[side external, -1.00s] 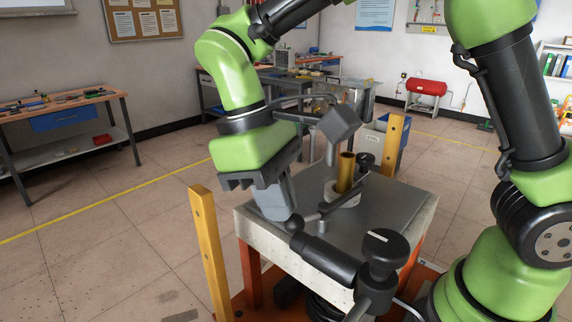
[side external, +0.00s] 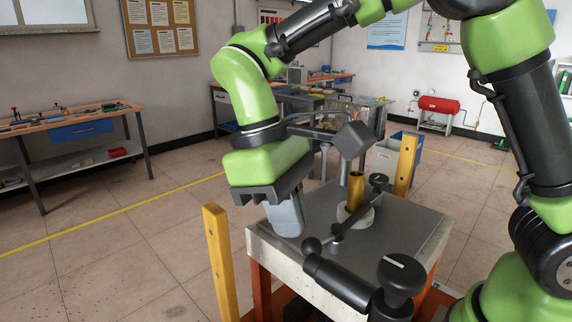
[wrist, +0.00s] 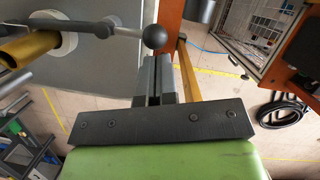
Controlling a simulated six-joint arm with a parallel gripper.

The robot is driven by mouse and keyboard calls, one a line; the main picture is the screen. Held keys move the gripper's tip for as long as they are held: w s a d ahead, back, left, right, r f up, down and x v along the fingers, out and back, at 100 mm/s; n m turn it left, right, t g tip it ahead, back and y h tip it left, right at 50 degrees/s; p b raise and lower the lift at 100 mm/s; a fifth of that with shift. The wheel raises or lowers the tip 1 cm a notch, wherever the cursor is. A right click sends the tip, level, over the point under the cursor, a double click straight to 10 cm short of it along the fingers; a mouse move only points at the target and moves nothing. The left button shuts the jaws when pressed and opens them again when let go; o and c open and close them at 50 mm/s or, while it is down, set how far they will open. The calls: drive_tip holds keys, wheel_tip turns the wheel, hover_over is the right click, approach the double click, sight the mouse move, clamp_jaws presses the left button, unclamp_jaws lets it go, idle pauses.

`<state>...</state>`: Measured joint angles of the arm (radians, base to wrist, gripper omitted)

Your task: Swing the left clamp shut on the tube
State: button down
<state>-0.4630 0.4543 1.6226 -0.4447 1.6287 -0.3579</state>
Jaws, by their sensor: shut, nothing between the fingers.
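The brass tube (side external: 356,188) stands upright in a white collar (side external: 368,217) on the grey bench top; the wrist view shows the tube (wrist: 28,48) at the left. A dark clamp arm (side external: 352,217) with a black ball knob (side external: 312,245) passes in front of the tube; I cannot tell whether it touches. In the wrist view, the ball knob (wrist: 154,37) is just beyond my fingertips, at the end of the arm. My gripper (side external: 289,232) points down at the left of the bench top, beside the ball knob. Its fingers (wrist: 152,65) are shut and empty.
Yellow posts rise at the left (side external: 221,265) and at the back right (side external: 406,165). The right part of the bench top (side external: 415,215) is clear.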

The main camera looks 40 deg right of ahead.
drive_tip(key=v, duration=0.9)
drive_tip(key=shift+r, duration=0.2)
idle(0.8)
drive_tip(key=s+d+f+m+t+y, duration=0.1)
drive_tip(key=s+d+m+t+y, duration=0.2)
drive_tip(key=s+d+m+t, duration=0.4)
drive_tip(key=shift+s+d+f+m+t, duration=0.2)
drive_tip(key=shift+s+d+m+t, duration=0.1)
drive_tip(key=shift+s+d+t, duration=2)
drive_tip(key=shift+s+a+g, duration=0.3)
drive_tip(key=shift+s+g, duration=0.15)
drive_tip(key=shift+g, duration=0.15)
